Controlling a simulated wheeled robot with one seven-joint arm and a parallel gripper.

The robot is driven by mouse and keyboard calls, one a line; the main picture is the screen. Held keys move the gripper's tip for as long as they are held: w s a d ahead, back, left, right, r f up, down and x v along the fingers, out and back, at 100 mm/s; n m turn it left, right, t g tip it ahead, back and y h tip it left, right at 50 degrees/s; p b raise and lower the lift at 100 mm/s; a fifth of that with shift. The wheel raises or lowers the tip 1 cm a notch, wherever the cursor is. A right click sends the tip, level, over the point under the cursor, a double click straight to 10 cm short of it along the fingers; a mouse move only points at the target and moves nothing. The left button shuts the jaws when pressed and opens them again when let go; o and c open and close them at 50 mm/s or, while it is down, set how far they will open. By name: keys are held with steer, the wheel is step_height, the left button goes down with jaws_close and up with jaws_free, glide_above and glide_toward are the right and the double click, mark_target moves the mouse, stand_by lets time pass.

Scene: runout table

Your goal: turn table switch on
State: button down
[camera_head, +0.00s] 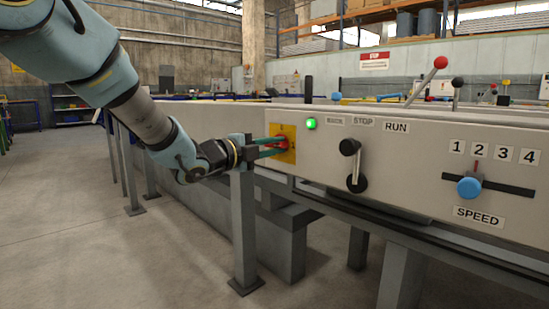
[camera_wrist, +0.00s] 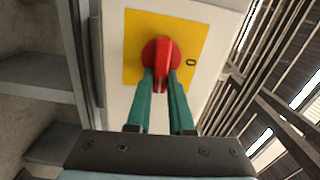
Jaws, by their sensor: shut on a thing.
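The table switch is a red rotary knob (camera_wrist: 160,58) on a yellow plate (camera_wrist: 190,28) with a "0" mark at its right in the wrist view. In the head view the yellow plate (camera_head: 287,157) sits at the left end of the table's front panel, and the red knob (camera_head: 275,144) shows beside my fingertips. My gripper (camera_wrist: 161,78) has its two green fingers closed on the knob's grip bar. It also shows in the head view (camera_head: 278,146), reaching in from the left. A green lamp (camera_head: 311,123) glows just right of the plate.
Right of the lamp, the panel (camera_head: 330,180) carries a black-handled lever (camera_head: 349,147) under "STOP" and "RUN" labels. Farther right is a blue speed knob (camera_head: 469,187) in a slot numbered 1 to 4. A grey post (camera_head: 243,230) stands below my gripper. The floor at left is clear.

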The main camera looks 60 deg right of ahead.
steer(key=shift+f+m+b, duration=0.15)
steer(key=shift+m+b, duration=0.35)
steer(key=shift+m, duration=0.1)
steer(key=c, duration=0.8)
jaws_free()
steer(key=p+v, duration=0.2)
steer(key=v, duration=0.9)
